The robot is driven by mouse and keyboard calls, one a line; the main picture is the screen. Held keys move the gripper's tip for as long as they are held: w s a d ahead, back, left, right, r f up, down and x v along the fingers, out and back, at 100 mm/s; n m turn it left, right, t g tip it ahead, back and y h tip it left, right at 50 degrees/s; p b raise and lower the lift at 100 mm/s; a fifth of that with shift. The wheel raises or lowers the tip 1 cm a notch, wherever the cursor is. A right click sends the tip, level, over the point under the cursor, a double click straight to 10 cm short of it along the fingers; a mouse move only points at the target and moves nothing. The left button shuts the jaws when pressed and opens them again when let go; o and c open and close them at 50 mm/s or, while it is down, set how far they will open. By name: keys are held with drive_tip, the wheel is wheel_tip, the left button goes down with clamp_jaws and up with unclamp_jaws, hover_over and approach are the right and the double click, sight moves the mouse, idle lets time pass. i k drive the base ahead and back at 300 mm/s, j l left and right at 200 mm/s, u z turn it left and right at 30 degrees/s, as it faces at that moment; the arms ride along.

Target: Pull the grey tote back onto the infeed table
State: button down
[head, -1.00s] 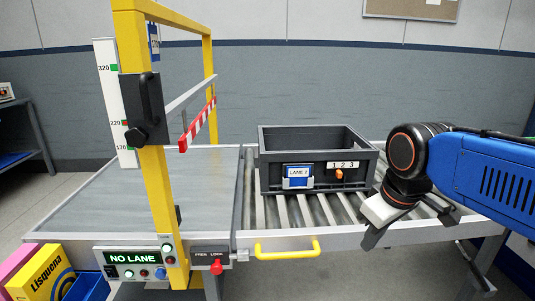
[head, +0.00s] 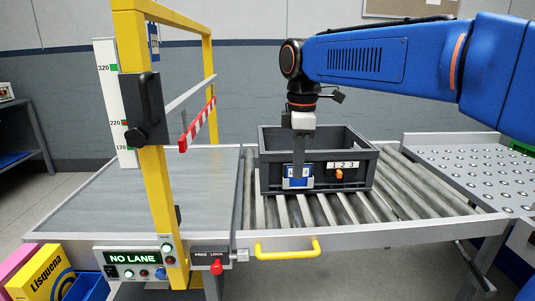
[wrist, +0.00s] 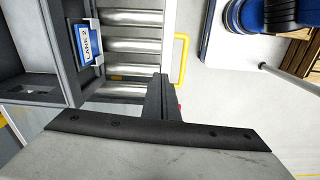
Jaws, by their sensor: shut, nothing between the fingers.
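The grey tote (head: 350,181) stands upright and open-topped on the roller bed (head: 385,208). Its front wall carries a blue "LANE 2" card (head: 287,171) in a holder and a "1 2 3" strip with an orange knob. My gripper (head: 299,176) points down, shut and empty. It overlaps the card in the head view. In the wrist view the fingers (wrist: 158,80) are outside the tote wall (wrist: 63,45), with a gap to the card. A flat grey table (head: 150,195) lies left of the rollers. No label shows which surface is the infeed table.
A yellow handle (head: 286,248) and a red "FREE LOCK" knob (head: 216,267) are on the front edge. A ball-transfer table (head: 470,170) is at right.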

sight(332, 148)
drive_tip(key=i, duration=1)
